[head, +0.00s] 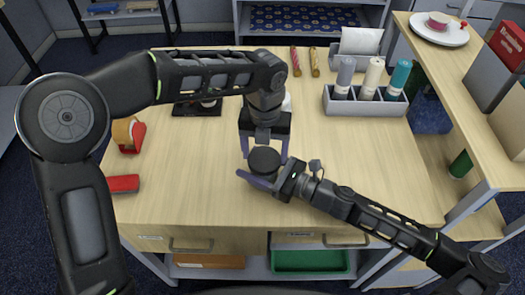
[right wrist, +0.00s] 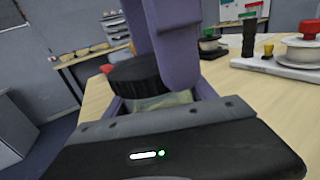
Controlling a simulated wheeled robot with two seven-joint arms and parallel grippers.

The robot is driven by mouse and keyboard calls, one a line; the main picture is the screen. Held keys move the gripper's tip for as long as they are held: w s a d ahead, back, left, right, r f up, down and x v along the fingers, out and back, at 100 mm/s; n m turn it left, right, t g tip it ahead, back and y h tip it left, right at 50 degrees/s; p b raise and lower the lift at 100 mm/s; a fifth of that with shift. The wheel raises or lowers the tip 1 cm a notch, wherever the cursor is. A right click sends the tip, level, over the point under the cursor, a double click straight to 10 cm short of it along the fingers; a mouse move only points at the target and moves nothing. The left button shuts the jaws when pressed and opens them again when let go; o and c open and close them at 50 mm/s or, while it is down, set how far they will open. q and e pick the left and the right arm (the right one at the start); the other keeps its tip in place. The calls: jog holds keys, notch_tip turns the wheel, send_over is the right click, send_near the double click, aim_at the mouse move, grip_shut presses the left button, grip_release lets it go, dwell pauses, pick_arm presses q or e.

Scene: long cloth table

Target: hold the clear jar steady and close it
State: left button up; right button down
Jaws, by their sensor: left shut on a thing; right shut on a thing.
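The clear jar (right wrist: 160,103) stands at the table's front middle, held between the purple fingers of my right gripper (head: 262,178). In the head view the jar is mostly hidden under the black lid (head: 264,160). The black ribbed lid (right wrist: 135,74) also shows in the right wrist view, over the jar's mouth. I cannot tell whether it is fully seated. My left gripper (head: 265,150) points down from above, with its fingers on either side of the lid, shut on it.
On the wooden table (head: 190,195), a grey holder (head: 365,105) with several bottles stands at the back right. A red tape dispenser (head: 130,136) and a red case (head: 122,184) lie at the left. The table's front left is clear.

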pick_arm(q)
jog(key=m, duration=0.3)
jog(key=shift+d, duration=0.1)
jog(key=m, duration=0.4)
jog(key=shift+s+d+f+m, duration=0.15)
jog(key=shift+s+f+m, duration=0.1)
jog(key=shift+m, duration=0.15)
jog(key=shift+w+r+m, duration=0.1)
jog(key=shift+r+m, duration=0.15)
jog(key=shift+m, duration=0.45)
jog(key=o, duration=1.3)
jog(key=shift+c, duration=0.3)
